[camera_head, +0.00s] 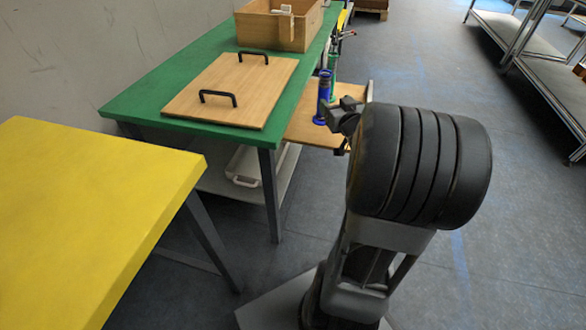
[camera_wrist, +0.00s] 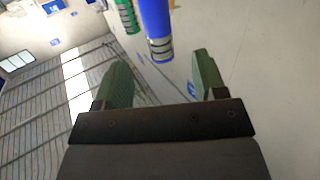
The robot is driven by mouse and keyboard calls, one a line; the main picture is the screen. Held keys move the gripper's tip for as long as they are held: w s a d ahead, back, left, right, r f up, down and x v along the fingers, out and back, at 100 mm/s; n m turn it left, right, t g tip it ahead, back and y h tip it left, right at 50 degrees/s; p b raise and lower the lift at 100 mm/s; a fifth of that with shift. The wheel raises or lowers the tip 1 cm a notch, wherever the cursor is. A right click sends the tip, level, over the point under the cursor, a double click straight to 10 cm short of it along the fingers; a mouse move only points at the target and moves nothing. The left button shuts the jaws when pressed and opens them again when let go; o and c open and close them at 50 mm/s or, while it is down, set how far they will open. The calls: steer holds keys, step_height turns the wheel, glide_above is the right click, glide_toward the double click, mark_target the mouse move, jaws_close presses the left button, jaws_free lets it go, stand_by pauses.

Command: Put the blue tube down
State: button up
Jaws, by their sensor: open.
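The blue tube (camera_head: 323,97) stands upright at the wooden side shelf beside the green table, with its base seeming to rest on the board. In the wrist view the blue tube (camera_wrist: 156,25) shows ahead of the gap between my fingers, with clear space on both sides. My gripper (camera_wrist: 160,70) is open and empty. In the head view my gripper (camera_head: 345,110) is just right of the tube, and my dark arm hides part of the shelf.
A green tube (camera_head: 332,84) stands close behind the blue one; it also shows in the wrist view (camera_wrist: 126,15). The green table (camera_head: 140,100) carries a wooden board with black handles (camera_head: 230,88) and a wooden box (camera_head: 272,32). A yellow table (camera_head: 90,210) is at left. Floor is open at right.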

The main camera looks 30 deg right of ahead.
steer(key=s+a+f+g+y, duration=0.1)
steer(key=s+a+g, duration=0.3)
steer(key=a, duration=0.4)
steer(key=s+a+f+n+g+y, duration=0.1)
steer(key=s+a+f+g, duration=0.3)
steer(key=a, duration=0.4)
steer(key=s+a+f+n+g+y, duration=0.1)
steer(key=s+a+f+g, duration=0.2)
steer(key=s+a+g, duration=0.3)
steer(key=a, duration=0.2)
steer(key=shift+s+a+y, duration=0.3)
steer(key=shift+y, duration=0.1)
steer(key=w+p+v, duration=0.2)
steer(key=p+v, duration=0.8)
steer(key=v, duration=0.1)
steer(key=w+r+p+v, duration=0.1)
steer(key=w+p+v, duration=0.2)
steer(key=p+v, duration=0.8)
steer(key=w+r+p+v, duration=0.1)
steer(key=w+p+v, duration=0.2)
steer(key=p+v, duration=0.8)
steer(key=shift+t, duration=0.4)
steer(key=shift+s, duration=0.1)
